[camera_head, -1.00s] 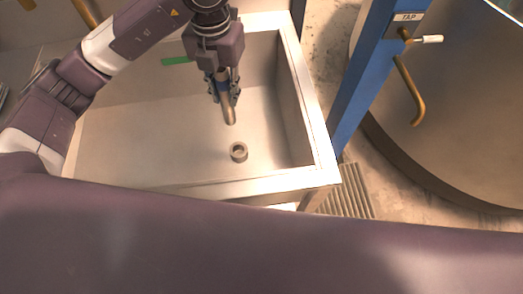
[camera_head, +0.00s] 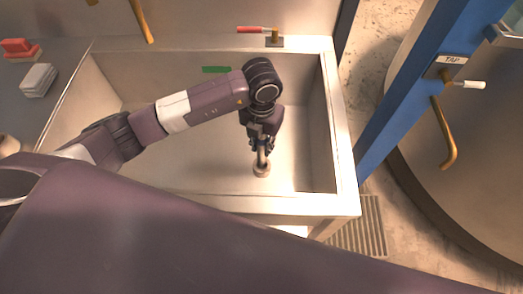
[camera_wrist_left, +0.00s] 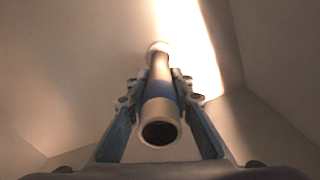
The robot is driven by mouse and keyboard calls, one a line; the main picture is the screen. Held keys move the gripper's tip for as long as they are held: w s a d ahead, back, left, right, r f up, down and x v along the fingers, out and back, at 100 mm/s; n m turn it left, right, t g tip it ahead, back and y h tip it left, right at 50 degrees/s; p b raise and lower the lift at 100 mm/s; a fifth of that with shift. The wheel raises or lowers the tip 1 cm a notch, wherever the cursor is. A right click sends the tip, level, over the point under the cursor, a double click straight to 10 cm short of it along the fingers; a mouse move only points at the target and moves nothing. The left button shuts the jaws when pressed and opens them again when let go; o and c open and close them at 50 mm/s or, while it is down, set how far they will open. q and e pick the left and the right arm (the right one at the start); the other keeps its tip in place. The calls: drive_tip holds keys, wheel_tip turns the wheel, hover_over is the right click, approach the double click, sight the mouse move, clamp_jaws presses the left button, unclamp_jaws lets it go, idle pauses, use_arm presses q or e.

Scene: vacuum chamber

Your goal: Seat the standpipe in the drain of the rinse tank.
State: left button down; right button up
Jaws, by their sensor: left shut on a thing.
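The rinse tank (camera_head: 346,180) is a pale open basin in the head view. Its drain (camera_head: 261,171) is a short round collar on the tank floor. My left gripper (camera_head: 262,146) points down inside the tank, shut on the standpipe (camera_head: 262,157), a metal tube. In the left wrist view the standpipe (camera_wrist_left: 159,110) shows a blue band and an open near end between the fingers. Its far end meets or overlaps the drain collar (camera_wrist_left: 158,47); I cannot tell how deep it sits. My right gripper is not in view.
A tap with a red handle (camera_head: 252,30) stands on the tank's back rim. A green strip (camera_head: 216,69) marks the back wall. A blue post (camera_head: 405,90) with a brass tap (camera_head: 446,140) stands right. Red and grey blocks (camera_head: 38,80) lie left.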

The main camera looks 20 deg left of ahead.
sight(261, 153)
use_arm(q)
wheel_tip(261, 153, down, 4)
drive_tip(key=shift+r, duration=0.2)
drive_tip(key=shift+f, duration=0.2)
drive_tip(key=c, duration=1.7)
unclamp_jaws()
